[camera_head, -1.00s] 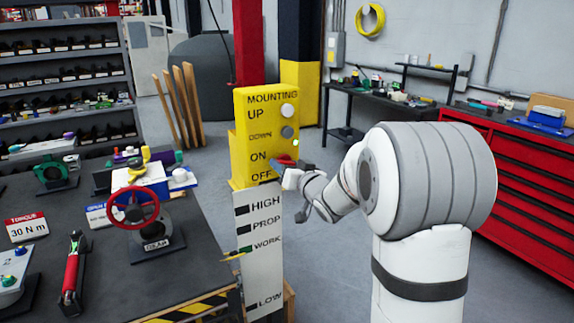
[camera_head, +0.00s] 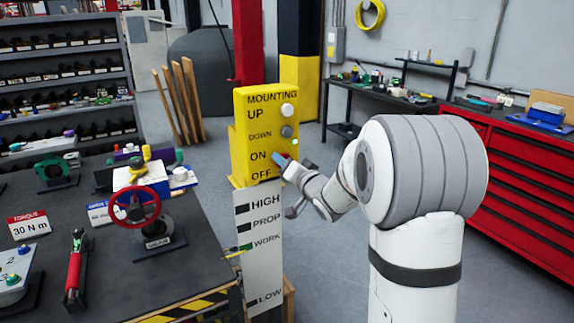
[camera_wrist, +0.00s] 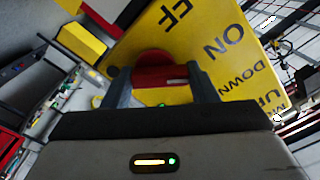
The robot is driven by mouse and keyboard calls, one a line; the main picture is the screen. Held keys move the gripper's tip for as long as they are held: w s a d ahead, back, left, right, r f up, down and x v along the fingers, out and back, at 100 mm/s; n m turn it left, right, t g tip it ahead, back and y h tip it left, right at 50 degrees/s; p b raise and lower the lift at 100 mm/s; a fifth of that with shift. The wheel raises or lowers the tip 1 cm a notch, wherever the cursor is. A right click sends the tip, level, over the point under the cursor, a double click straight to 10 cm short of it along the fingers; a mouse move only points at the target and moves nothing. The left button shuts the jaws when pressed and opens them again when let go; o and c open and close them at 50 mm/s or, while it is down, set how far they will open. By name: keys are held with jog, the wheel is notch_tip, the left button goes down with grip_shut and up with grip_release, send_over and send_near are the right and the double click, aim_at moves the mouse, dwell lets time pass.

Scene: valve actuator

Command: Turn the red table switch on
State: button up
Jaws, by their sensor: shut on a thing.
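A yellow control box (camera_head: 258,112) stands upright with the labels MOUNTING, UP, DOWN, ON and OFF. Its red switch (camera_wrist: 155,76) shows in the wrist view beside the ON and OFF lettering. My gripper (camera_wrist: 161,84) is shut on the red switch, with one blue-grey finger on each side of it. In the head view my gripper (camera_head: 281,160) is at the right side of the box, level with ON. There the fingers mostly hide the switch, so its exact angle is hard to tell.
Above the switch are a white button (camera_head: 287,110) and a grey button (camera_head: 287,132). A white board (camera_head: 260,230) with height labels is below the box. A dark workbench (camera_head: 110,270) with a red handwheel (camera_head: 136,207) is at left.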

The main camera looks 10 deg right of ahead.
jog(key=o, duration=1)
jog(key=b+v, duration=0.1)
jog(key=v, duration=0.7)
jog(key=shift+b, duration=0.3)
